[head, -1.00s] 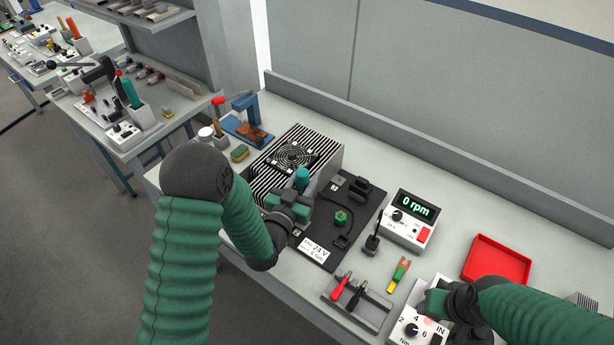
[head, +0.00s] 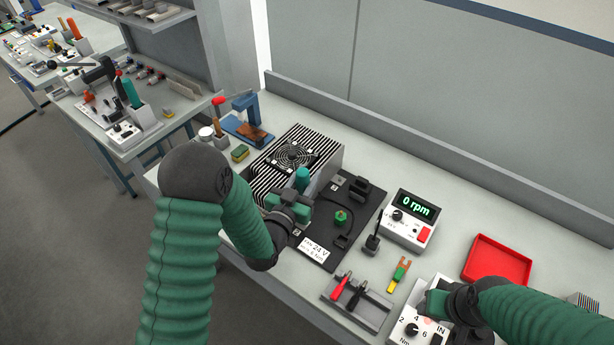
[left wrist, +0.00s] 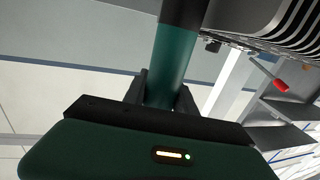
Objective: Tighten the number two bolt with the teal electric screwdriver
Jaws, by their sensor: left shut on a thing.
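My left gripper (head: 290,208) is shut on the teal electric screwdriver (head: 302,179). The screwdriver's teal top sticks up above the fingers, beside the front right side of the finned heatsink (head: 262,184). In the left wrist view the teal barrel (left wrist: 174,55) stands between the two dark fingers (left wrist: 163,95). Its tip is hidden in both views. A round black fan (head: 292,156) with small light corner spots sits on top of the heatsink. I cannot read bolt numbers. My right gripper (head: 437,301) is by the white Nm dial box (head: 408,331); its fingers are not clear.
The meter (head: 411,220) reads 0 rpm. A probe tray (head: 357,304), a red tray (head: 497,259) and a blue clamp (head: 245,119) stand around. The bench's back strip is clear.

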